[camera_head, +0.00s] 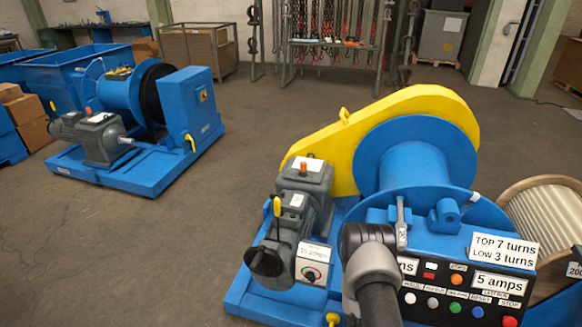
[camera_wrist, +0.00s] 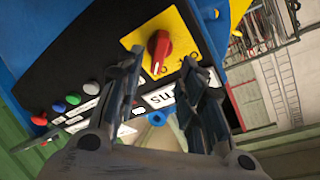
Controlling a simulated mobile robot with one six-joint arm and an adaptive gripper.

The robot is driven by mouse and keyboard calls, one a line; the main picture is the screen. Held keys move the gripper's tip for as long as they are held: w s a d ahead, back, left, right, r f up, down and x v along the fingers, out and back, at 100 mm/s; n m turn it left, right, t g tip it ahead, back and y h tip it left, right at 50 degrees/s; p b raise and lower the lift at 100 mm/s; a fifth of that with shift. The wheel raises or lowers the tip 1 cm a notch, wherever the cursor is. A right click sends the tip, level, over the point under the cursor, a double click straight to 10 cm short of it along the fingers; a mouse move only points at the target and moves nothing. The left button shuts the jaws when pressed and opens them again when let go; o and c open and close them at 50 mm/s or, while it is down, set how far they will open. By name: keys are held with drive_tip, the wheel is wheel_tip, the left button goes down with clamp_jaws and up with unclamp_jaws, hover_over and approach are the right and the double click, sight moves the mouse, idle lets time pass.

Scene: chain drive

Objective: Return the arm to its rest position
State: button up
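My gripper (camera_wrist: 161,70) is open and empty in the wrist view, with a clear gap between its two dark fingers. A red rotary knob (camera_wrist: 158,52) on a yellow plate (camera_wrist: 182,38) shows just beyond the fingertips, with no visible contact. In the head view my arm stands in front of the black control panel (camera_head: 447,297) of the blue winch. My arm hides the panel's left part there, including the knob, and the fingers cannot be made out.
The panel carries several coloured buttons (camera_head: 455,307) and white labels. The winch has a yellow chain guard (camera_head: 365,128), a blue drum (camera_head: 412,166) and a grey motor (camera_head: 305,190). A wooden cable reel (camera_head: 550,215) stands at right. Another blue winch (camera_head: 125,179) stands back left, with open floor between.

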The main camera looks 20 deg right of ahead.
drive_tip(key=w+a+r+n+y, duration=0.2)
drive_tip(key=w+a+r+y, duration=0.1)
drive_tip(key=w+r, duration=0.75)
drive_tip(key=a+r+n+g+y, duration=0.1)
drive_tip(key=a+r+n+y, duration=0.15)
drive_tip(key=a+r, duration=0.35)
drive_tip(key=a+r+n+g+y, duration=0.1)
drive_tip(key=a+r+n+y, duration=0.2)
drive_tip(key=r, duration=0.5)
drive_tip(key=s+a+r+n+g, duration=0.2)
drive_tip(key=s+a+r+n, duration=0.3)
drive_tip(key=s+a+r, duration=0.4)
drive_tip(key=s+r+n+g, duration=0.1)
drive_tip(key=s+r+n, duration=0.1)
drive_tip(key=s, duration=0.6)
drive_tip(key=s+r+n+g+y, duration=0.1)
drive_tip(key=s+r+n, duration=0.1)
drive_tip(key=s, duration=0.6)
drive_tip(key=shift+s+a+r, duration=0.25)
drive_tip(key=shift+a+r, duration=0.1)
drive_tip(key=shift+r, duration=0.3)
drive_tip(key=shift+d, duration=0.1)
